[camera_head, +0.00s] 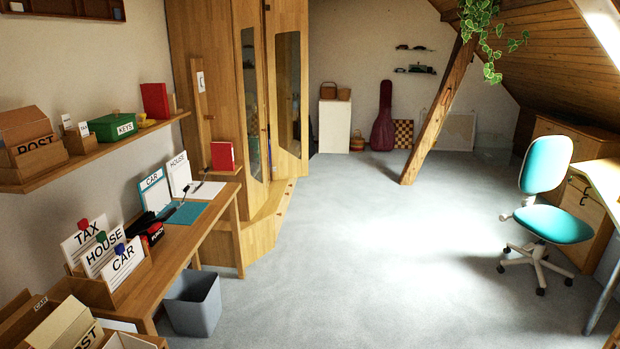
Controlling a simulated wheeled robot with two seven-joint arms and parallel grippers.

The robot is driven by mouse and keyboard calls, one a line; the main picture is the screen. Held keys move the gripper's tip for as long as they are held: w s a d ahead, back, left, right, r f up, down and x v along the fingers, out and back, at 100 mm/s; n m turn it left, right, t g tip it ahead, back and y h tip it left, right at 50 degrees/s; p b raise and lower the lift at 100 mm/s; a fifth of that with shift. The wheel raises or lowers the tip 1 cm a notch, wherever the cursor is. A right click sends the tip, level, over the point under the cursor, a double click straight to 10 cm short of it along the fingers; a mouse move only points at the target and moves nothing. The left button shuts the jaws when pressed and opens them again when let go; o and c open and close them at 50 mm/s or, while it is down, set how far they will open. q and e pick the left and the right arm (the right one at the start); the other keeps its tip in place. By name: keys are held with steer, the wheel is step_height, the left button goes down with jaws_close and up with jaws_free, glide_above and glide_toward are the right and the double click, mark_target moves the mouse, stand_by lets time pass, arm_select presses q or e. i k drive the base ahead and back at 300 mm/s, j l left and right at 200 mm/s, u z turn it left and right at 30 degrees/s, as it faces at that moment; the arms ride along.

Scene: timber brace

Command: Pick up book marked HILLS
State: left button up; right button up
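I cannot read the word HILLS anywhere in this view. A red book-like item (155,100) stands upright at the right part of the wall shelf on the left. No marking on either is legible. Neither of my grippers shows in the view.
The desk holds folders and a card holder. A grey bin (193,303) stands beside it. A slanted timber brace (437,115) and teal chair (550,222) flank open floor.

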mark_target(222, 151)
steer(key=i+l+z, duration=0.1)
steer(key=i+z, duration=0.35)
steer(key=i, duration=2)
steer(key=i+u, duration=0.15)
steer(key=i, duration=0.7)
